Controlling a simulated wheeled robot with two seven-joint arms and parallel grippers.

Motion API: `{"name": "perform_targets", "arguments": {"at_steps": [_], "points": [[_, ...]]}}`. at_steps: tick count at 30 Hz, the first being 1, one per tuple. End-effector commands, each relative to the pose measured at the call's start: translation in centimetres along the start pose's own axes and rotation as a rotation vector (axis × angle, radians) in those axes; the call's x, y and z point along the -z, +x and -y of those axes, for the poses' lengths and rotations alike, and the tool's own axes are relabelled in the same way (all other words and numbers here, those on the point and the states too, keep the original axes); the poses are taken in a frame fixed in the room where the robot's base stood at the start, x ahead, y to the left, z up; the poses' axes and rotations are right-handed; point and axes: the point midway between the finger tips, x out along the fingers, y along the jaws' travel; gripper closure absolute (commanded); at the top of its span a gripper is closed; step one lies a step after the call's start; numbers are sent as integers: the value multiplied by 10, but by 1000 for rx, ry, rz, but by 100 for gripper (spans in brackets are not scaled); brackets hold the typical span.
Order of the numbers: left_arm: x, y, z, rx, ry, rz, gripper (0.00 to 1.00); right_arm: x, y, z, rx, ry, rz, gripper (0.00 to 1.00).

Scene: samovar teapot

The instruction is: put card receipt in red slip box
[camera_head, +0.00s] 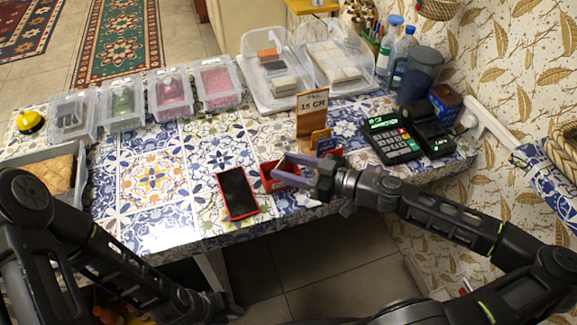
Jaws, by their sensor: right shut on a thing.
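The red slip box (267,176) stands near the front edge of the table, right of the phone. My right gripper (292,171) reaches over it from the right and covers much of it. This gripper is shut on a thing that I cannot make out. Greyish-purple bars show at the gripper, with red between them. I cannot make out the card receipt; the gripper may hide it. The card terminal (393,138) stands behind and to the right. My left gripper (222,306) is low, in front of the table and away from the box; its fingers are too dark to read.
A phone with a red edge (238,193) lies left of the box. A wooden "15 CR" sign (311,115) stands just behind. Clear containers (217,84) line the back, with bottles (389,47) at the back right. The table's left middle (150,180) is clear.

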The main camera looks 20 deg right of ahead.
Motion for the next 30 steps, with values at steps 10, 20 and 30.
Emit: {"name": "perform_targets", "arguments": {"at_steps": [10,20,30], "points": [[0,0,0,0,0,0,66,-3,0,-1,-2,4,3,38],[0,0,0,0,0,0,66,-3,-1,-2,-5,5,4,28],[0,0,0,0,0,0,66,-4,-1,-3,-7,7,5,11]]}}
